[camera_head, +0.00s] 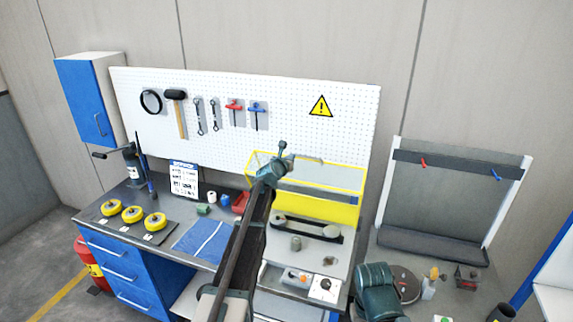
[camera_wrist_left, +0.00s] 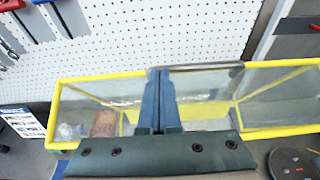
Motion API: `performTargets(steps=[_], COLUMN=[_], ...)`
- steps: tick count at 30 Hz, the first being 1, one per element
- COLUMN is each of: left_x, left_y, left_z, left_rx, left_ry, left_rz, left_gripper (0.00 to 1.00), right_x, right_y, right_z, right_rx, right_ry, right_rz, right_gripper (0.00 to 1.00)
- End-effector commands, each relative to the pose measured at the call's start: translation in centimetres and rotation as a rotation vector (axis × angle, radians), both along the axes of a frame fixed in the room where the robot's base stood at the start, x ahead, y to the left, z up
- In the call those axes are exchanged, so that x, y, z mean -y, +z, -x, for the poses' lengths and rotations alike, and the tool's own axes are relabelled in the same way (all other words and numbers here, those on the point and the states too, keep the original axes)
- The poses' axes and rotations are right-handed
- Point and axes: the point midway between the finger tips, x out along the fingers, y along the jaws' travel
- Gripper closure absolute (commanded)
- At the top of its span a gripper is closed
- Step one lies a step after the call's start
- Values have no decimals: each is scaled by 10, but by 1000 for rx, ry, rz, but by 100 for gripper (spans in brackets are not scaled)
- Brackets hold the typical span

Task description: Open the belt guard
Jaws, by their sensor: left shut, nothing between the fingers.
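The belt guard (camera_head: 335,212) is a clear box with yellow edges at the back of the bench, in front of the pegboard. It fills the middle of the left wrist view (camera_wrist_left: 95,78). A grey bar handle (camera_wrist_left: 215,66) runs along its upper edge. The belt and its pulleys (camera_head: 306,229) show uncovered in front of the guard. My left gripper (camera_head: 284,150) is shut and empty, at the guard's upper edge near the handle's left end. In the wrist view its fingers (camera_wrist_left: 158,76) overlap the handle's left end; contact is unclear.
Tools hang on the pegboard (camera_head: 290,110) behind.

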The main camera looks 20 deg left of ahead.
Motion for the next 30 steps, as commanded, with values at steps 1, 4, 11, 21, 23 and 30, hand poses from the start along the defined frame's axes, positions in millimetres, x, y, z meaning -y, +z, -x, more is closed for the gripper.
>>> performTargets(steps=[1, 4, 11, 21, 23, 30], left_x=[0, 1, 1, 1, 1, 1], left_y=[7, 11, 14, 13, 13, -1], left_z=[-9, -16, -22, -22, -22, -3], left_rx=[1, 1, 0, 0, 0, 0], left_ry=[0, 0, 0, 0, -1, 0], left_rz=[0, -1, -1, -1, -1, 0], left_gripper=[100, 100, 100, 100, 100, 100], right_x=[0, 0, 0, 0, 0, 0], right_y=[7, 11, 13, 13, 13, -1], right_z=[0, 0, 0, 0, 0, 0], right_rx=[0, 0, 1, 1, 1, 1], right_ry=[-2, -5, -8, -8, -8, -8], right_rz=[0, -1, -1, -1, -1, -1], right_gripper=[50, 50, 50, 50, 50, 50])
